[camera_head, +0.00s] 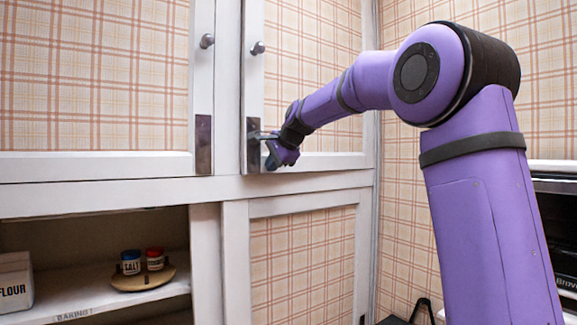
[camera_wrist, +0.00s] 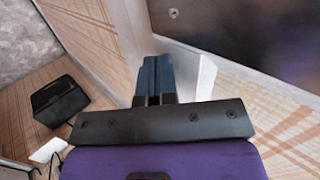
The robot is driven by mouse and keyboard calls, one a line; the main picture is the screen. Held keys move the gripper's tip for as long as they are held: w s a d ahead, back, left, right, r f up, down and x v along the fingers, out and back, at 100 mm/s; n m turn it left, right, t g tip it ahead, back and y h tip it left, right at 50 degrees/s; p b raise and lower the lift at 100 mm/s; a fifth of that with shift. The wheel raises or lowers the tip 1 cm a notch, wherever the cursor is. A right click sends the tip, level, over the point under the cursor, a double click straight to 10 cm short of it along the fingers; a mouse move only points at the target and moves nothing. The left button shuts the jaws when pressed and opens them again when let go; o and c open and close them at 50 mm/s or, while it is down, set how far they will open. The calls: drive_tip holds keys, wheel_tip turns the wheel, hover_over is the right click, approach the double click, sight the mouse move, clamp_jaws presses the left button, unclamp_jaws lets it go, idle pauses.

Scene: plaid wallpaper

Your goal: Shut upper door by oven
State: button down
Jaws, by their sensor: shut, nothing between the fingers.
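The upper door by the oven (camera_head: 310,70) is the right upper cabinet door, with a plaid panel, white frame and round knob (camera_head: 257,48). A dark plate (camera_head: 252,155) sits at its lower left corner. It looks flush or nearly so in the head view; I cannot tell whether a small gap remains. My gripper (camera_head: 264,136) is at that corner, in front of the plate. In the wrist view, my gripper (camera_wrist: 156,62) has its fingers together and empty, beside a white frame piece (camera_wrist: 195,78). Contact with the door is unclear.
The left upper door (camera_head: 95,80) looks shut. Below it, an open shelf holds a flour box (camera_head: 14,282) and two small jars on a round tray (camera_head: 135,283). A lower right door (camera_head: 303,265) looks shut. A dark oven (camera_head: 557,235) is behind my arm at right.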

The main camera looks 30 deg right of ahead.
sight(267, 173)
drive_tip(key=w, duration=0.2)
drive_tip(key=shift+w+a+r, duration=0.3)
drive_tip(key=shift+w, duration=0.1)
idle(0.4)
